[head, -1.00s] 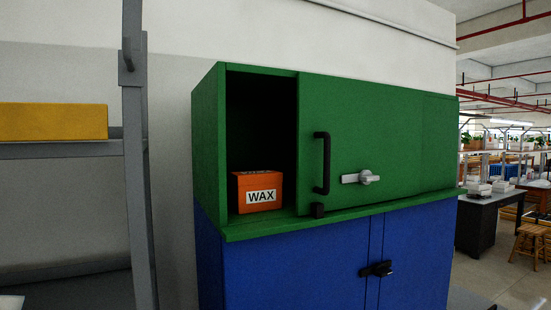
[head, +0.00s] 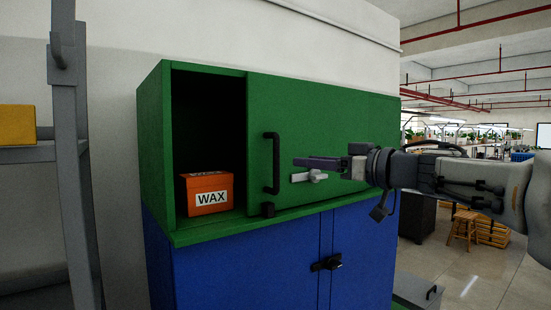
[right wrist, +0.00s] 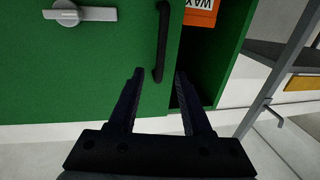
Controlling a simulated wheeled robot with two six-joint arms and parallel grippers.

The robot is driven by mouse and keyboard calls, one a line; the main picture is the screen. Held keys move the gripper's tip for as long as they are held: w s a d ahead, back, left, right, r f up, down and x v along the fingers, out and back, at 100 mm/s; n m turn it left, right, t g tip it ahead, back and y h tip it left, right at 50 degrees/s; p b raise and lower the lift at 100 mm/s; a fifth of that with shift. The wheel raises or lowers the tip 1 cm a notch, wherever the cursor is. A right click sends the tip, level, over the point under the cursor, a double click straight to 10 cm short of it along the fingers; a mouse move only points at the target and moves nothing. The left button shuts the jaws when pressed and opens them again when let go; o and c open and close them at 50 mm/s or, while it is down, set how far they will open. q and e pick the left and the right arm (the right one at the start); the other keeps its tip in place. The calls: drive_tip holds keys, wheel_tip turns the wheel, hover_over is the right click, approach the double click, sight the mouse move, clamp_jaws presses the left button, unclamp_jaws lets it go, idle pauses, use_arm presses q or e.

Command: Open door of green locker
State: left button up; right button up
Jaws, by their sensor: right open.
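The green locker (head: 152,135) sits on a blue cabinet. Its left section is dark and open inside, and its green door (head: 335,125) covers the rest of the front. The door has a black upright handle (head: 275,165) at its left edge and a grey latch (head: 308,176) to the right of that. My right gripper (head: 297,162) is open and empty, just right of the handle in the head view. In the right wrist view, the handle (right wrist: 161,42) shows beyond and between the open fingertips (right wrist: 160,74), apart from them. My left gripper is out of view.
An orange WAX box (head: 206,192) sits inside the open section. The blue cabinet (head: 235,275) below has a black latch (head: 326,263). A grey rack post (head: 72,160) stands at the left. A stool (head: 463,228) is far right.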

drive_tip(key=p, duration=0.2)
hover_over(276, 189)
drive_tip(key=d, duration=0.1)
drive_tip(key=shift+w+a+p, duration=0.3)
drive_tip(key=shift+w+a, duration=0.1)
drive_tip(key=shift+a, duration=0.1)
clamp_jaws()
idle(0.9)
